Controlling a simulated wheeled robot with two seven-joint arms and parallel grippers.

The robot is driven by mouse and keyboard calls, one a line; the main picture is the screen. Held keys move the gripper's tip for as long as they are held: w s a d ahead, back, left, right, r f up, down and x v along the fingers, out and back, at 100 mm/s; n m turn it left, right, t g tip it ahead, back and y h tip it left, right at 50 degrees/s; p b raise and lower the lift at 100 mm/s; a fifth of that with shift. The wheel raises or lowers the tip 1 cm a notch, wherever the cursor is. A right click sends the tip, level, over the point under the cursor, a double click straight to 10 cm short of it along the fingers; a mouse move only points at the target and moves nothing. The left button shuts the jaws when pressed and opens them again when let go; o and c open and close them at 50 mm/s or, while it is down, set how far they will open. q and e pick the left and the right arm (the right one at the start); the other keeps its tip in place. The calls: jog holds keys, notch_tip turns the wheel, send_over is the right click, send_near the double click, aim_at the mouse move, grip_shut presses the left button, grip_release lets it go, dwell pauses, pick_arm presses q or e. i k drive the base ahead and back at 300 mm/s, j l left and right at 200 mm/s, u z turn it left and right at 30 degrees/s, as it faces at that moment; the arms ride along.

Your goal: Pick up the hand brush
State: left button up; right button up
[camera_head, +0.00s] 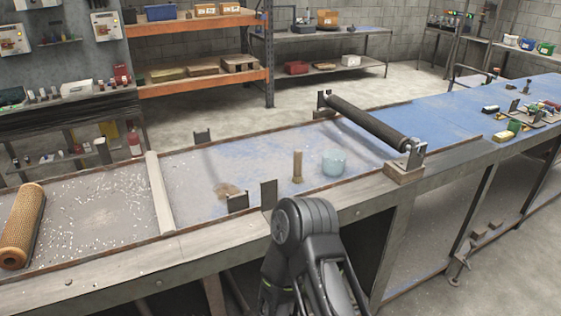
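An upright, tan wooden piece (297,166) stands on the worn blue bench top in the middle of the view. It may be the hand brush, but it is too small to be sure. A flat brownish patch or object (228,190) lies to its left; I cannot tell what it is. One of my dark arms rises from the bottom centre, in front of the bench. Its rounded joint is nearest the bench edge. I see no fingertips of either gripper.
A light blue bowl (333,163) stands right of the upright piece. Metal brackets (268,194) rise along the bench edge. A dark roller (366,122) spans the bench on the right. A mesh tube (22,225) lies far left. Small items (515,125) sit far right.

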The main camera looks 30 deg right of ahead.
aim_at(297, 178)
jog(key=l, duration=0.55)
jog(key=k+l+u, duration=0.15)
jog(key=l, duration=1)
jog(key=k+l+u, duration=0.1)
jog(key=l, duration=0.45)
jog(key=k+l+u, duration=0.1)
jog(key=l, duration=0.45)
